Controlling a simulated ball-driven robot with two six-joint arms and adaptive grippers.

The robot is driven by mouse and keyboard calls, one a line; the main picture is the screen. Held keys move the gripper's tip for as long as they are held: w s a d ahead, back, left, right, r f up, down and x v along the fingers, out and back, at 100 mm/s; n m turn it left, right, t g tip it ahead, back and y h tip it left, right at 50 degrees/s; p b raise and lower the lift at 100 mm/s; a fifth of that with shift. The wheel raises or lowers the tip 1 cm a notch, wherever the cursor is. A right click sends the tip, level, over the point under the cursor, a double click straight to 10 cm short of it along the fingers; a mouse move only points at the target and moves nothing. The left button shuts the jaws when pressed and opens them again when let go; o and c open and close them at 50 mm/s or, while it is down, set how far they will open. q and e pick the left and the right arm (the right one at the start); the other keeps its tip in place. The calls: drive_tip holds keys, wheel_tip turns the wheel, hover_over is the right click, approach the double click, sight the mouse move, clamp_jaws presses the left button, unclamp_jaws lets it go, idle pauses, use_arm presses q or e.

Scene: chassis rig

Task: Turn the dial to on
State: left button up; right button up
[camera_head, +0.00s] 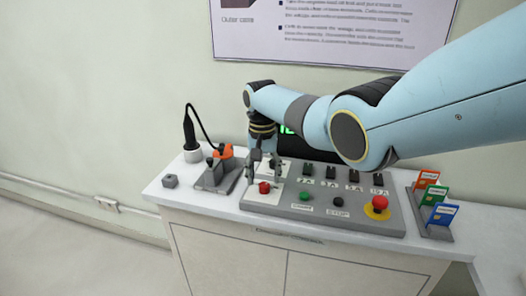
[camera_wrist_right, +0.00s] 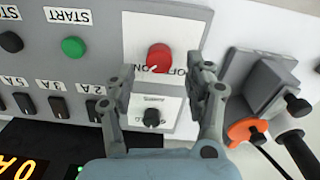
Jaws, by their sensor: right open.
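The red dial (camera_head: 264,187) sits on a white plate at the left end of the grey control panel (camera_head: 330,219). It shows in the right wrist view as a round red knob (camera_wrist_right: 160,57) with a small white mark and upside-down ON and OFF labels at its edge. My right gripper (camera_head: 263,172) is over the panel's left end, pointing down at the dial. In the right wrist view its open fingers (camera_wrist_right: 167,73) stand on either side, with the dial just beyond the tips and apart from them. My left gripper is not in view.
A small black knob (camera_wrist_right: 151,117) lies between the fingers. Green (camera_head: 305,196) and black (camera_head: 338,202) buttons, black switches and a red emergency button (camera_head: 380,203) are to the right. A grey holder with an orange part (camera_head: 224,152) is close on the left. Coloured cards (camera_head: 427,179) stand far right.

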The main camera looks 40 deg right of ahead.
sight(263, 184)
wheel_tip(263, 184, up, 9)
drive_tip(key=shift+a, duration=0.1)
idle(0.6)
